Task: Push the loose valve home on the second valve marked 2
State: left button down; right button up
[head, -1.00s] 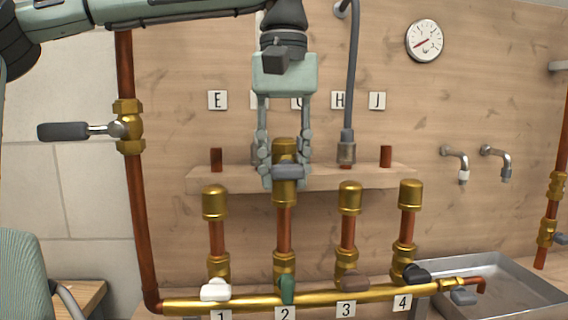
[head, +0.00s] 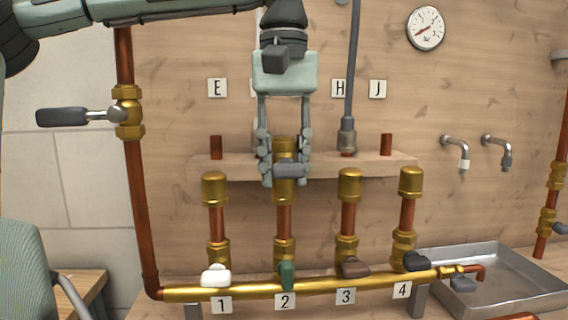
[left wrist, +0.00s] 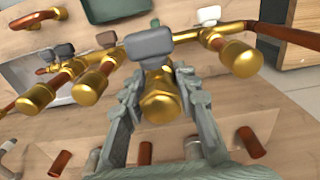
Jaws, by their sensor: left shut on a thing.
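The loose valve (head: 284,148) is a brass body with a grey lever (head: 290,170). My left gripper (head: 284,172) is shut on it, one finger on each side. It is upright, in line with the copper riser (head: 284,220) of the second valve, whose green handle (head: 287,275) is above the label 2 (head: 285,301). The valve's lower end meets the riser's top; how far it sits on cannot be told. In the left wrist view the brass body (left wrist: 160,104) is between the fingers, with its grey lever (left wrist: 148,43) beyond. My right gripper is not in view.
Capped risers 1 (head: 215,188), 3 (head: 349,186) and 4 (head: 411,181) stand close on both sides along the brass manifold (head: 250,291). A wooden rail (head: 390,163) with pipe stubs is behind. A hose (head: 349,100) hangs to the right; a metal tray (head: 500,288) is lower right.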

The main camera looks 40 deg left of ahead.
pick_arm(q)
jog(key=c, duration=1.1)
grip_release()
jog(key=shift+f, duration=0.15)
jog(key=shift+o, duration=0.2)
notch_tip(320, 180, up, 12)
jog(key=shift+r, duration=0.1)
notch_tip(320, 180, up, 6)
jog(key=shift+f+p, duration=0.1)
jog(key=shift+p, duration=0.85)
